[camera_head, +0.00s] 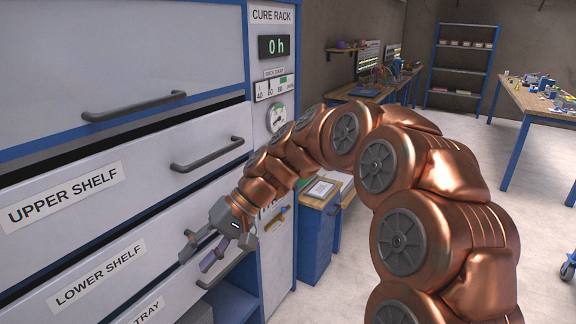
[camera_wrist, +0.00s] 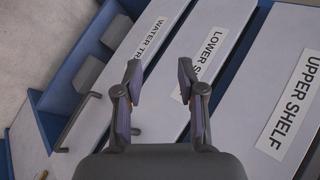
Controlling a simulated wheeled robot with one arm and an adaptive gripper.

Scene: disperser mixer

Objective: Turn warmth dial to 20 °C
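A pale round dial (camera_head: 277,117) is on the cure rack's narrow right panel, below a gauge, with my arm just beneath it. I cannot read its marks or tell its setting, nor whether it is the warmth dial. My gripper (camera_head: 197,258) is well below and left of this dial, in front of the lower drawers. In the wrist view my gripper (camera_wrist: 160,72) is open, its fingers apart with nothing between them. It points at the drawer fronts, and no dial shows there.
The cure rack has a "0 h" display (camera_head: 274,46) and a damp gauge (camera_head: 274,87). Drawer handles (camera_head: 207,153) stick out near my arm. A blue cabinet (camera_head: 316,245) stands right of the rack. Workbenches (camera_head: 540,102) and shelves (camera_head: 463,66) are farther back, with open floor between.

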